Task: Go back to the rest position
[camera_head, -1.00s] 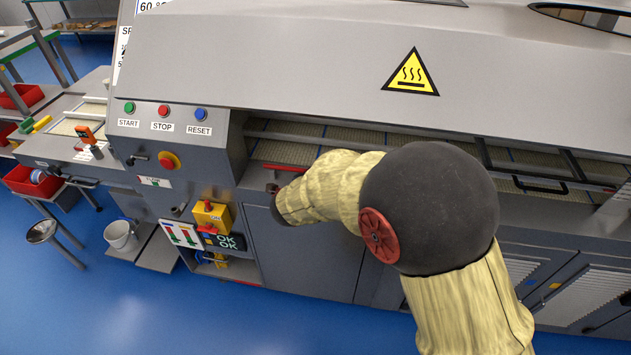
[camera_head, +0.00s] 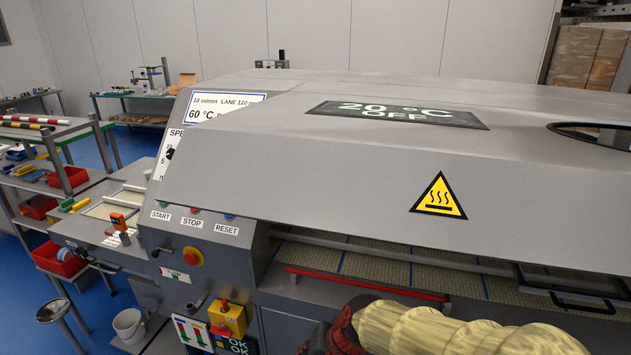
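My arm, in a pale yellow cover with a dark red and black joint, crosses the bottom right of the head view. My gripper is not in view; the end of the arm is cut off or hidden. The arm is in front of the big grey machine (camera_head: 330,170). The machine's display (camera_head: 395,114) reads 20 °C OFF. Its front panel carries START, STOP and RESET buttons, a red emergency knob (camera_head: 193,257) and a yellow switch box (camera_head: 228,319).
A long slot with a belt (camera_head: 360,262) and a red bar (camera_head: 365,283) runs under the hood. A black handle (camera_head: 582,302) is at right. Work tables with red bins (camera_head: 67,260) stand at left. Blue floor shows there.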

